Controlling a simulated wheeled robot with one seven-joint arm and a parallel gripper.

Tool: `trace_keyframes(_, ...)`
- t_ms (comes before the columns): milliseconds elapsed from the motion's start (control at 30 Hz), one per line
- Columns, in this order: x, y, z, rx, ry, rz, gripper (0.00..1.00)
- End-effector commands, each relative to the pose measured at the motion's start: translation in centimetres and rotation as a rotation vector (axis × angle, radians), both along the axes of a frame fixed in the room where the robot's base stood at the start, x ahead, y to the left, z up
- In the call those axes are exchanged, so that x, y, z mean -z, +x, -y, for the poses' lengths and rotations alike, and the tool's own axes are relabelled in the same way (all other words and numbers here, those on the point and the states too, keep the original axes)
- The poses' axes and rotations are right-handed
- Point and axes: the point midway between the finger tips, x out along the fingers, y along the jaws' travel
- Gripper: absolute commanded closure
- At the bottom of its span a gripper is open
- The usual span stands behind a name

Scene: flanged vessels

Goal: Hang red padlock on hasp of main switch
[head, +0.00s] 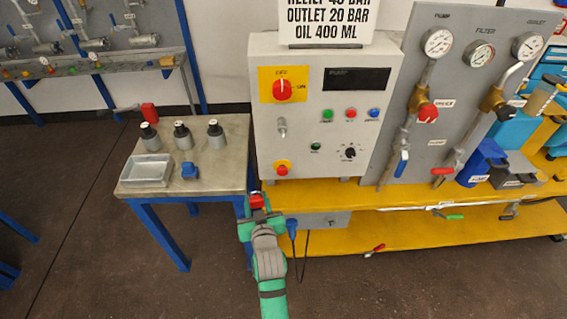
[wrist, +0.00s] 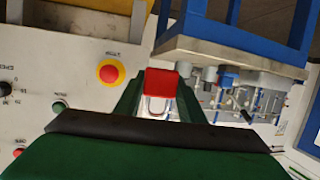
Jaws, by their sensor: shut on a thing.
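The red padlock (wrist: 161,83) is between the fingers of my gripper (wrist: 158,100) in the wrist view, with its metal shackle showing below the body. In the head view the padlock (head: 257,201) is a small red block at the tip of my green gripper (head: 258,212), in front of the cabinet's lower left corner. My gripper is shut on it. The main switch (head: 283,90) is a red knob on a yellow plate at the cabinet's upper left. A small metal fitting (head: 282,127) below it may be the hasp. The padlock is well below and apart from both.
An emergency stop (head: 282,168) protrudes low on the cabinet. The yellow bench (head: 380,240) lies to the right, with gauges and pipes above.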

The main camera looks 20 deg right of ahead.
Motion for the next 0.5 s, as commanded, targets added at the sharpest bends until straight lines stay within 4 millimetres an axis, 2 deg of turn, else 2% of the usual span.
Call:
trace_keyframes(33, -3.0, 0.3, 1.1, 0.018, -0.004, 0.013, 0.87)
trace_keyframes(200, -10.7, -0.7, 4.3, 0.078, -0.002, 0.012, 0.87)
trace_keyframes(333, -15.2, -2.2, 6.1, 0.122, 0.004, 0.010, 0.87)
trace_keyframes(500, -18.6, -4.0, 7.4, 0.159, 0.015, 0.006, 0.87)
